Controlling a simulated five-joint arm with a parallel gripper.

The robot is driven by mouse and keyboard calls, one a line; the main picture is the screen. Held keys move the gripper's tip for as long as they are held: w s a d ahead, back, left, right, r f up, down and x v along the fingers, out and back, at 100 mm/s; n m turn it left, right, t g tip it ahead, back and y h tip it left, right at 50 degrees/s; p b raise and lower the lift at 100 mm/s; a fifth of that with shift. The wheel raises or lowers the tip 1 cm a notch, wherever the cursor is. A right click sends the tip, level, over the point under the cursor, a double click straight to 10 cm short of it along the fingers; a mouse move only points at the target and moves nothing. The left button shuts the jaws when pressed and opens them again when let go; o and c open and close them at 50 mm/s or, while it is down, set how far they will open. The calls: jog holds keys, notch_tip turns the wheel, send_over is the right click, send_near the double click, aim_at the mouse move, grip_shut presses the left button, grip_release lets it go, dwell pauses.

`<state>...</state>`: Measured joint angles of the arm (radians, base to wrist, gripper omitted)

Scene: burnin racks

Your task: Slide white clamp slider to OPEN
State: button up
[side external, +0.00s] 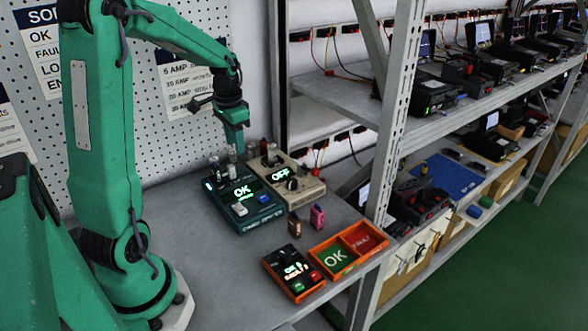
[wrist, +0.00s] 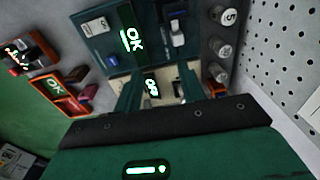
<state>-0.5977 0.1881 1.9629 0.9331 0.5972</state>
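A teal device with a lit OK display (side external: 242,191) stands on the bench. The white clamp slider (side external: 240,209) is a small white block on its front part; in the wrist view, a white piece (wrist: 95,27) sits beside the OK display. My gripper (side external: 236,147) hangs pointing down above the back of the devices, apart from the slider. In the wrist view, two teal fingers seem to stand apart with nothing between them, and a lit OFF display (wrist: 151,87) shows in the gap. The fingertips' exact edges are hard to make out.
A beige device (side external: 291,184) with the OFF display and a dark knob is behind right. Small pink and brown parts (side external: 317,216) stand in front of it. A black box (side external: 293,273) and an orange tray (side external: 335,258) sit near the front edge. A shelf post (side external: 393,120) rises at right.

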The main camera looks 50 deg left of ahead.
aim_at(231, 166)
jog(key=a+f, duration=0.1)
jog(key=a, duration=0.1)
jog(key=a+f, duration=0.2)
jog(key=shift+s, duration=0.2)
jog(key=shift+d+f, duration=0.1)
jog(key=shift+f, duration=3.8)
jog(key=shift+c, duration=0.4)
grip_shut()
